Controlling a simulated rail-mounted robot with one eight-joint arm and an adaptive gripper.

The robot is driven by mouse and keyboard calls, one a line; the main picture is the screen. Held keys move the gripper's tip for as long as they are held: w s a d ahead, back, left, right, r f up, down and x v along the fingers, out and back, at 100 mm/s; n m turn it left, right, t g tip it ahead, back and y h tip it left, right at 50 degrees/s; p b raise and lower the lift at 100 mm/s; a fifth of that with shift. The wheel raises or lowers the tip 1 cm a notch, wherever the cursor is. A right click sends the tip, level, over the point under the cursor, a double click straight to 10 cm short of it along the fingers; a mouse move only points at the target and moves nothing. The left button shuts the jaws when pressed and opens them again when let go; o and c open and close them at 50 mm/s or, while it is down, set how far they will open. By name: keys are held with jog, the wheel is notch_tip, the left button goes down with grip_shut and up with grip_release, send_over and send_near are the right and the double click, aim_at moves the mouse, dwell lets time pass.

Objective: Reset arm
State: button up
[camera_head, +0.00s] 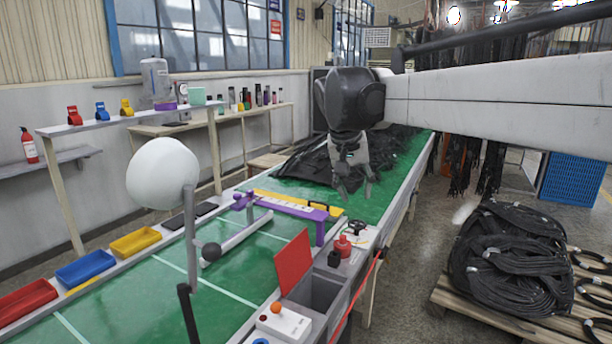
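My gripper (354,186) hangs from the end of my arm, pointing down over the green conveyor table. Its fingers are spread apart and nothing shows between them. A pile of black hoses (312,160) lies on the table behind and to the left of the gripper. My arm reaches in from the right side of the picture. Whether the fingertips touch anything cannot be told, but they appear above the table surface.
A purple frame (320,226) and a yellow bar (290,201) cross the green table (170,303). Coiled hoses (512,262) lie on a pallet at right; more hoses (470,165) hang behind. A white sphere (162,173) on a post stands at left. A red panel (293,262) stands in front.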

jog(key=s+d+f+t+y, duration=0.1)
jog(key=s+d+f, duration=0.15)
jog(key=s, duration=0.55)
jog(key=s+d+f+t+y, duration=0.1)
jog(key=s+d, duration=0.3)
jog(key=s, duration=0.5)
jog(key=s+d+f+n+t, duration=0.1)
jog(key=s+d+f, duration=0.1)
jog(key=s+f, duration=0.9)
jog(key=s, duration=0.3)
jog(key=shift+s+d+t+y, duration=0.15)
jog(key=shift+s+t+y, duration=0.15)
jog(key=shift+t, duration=0.1)
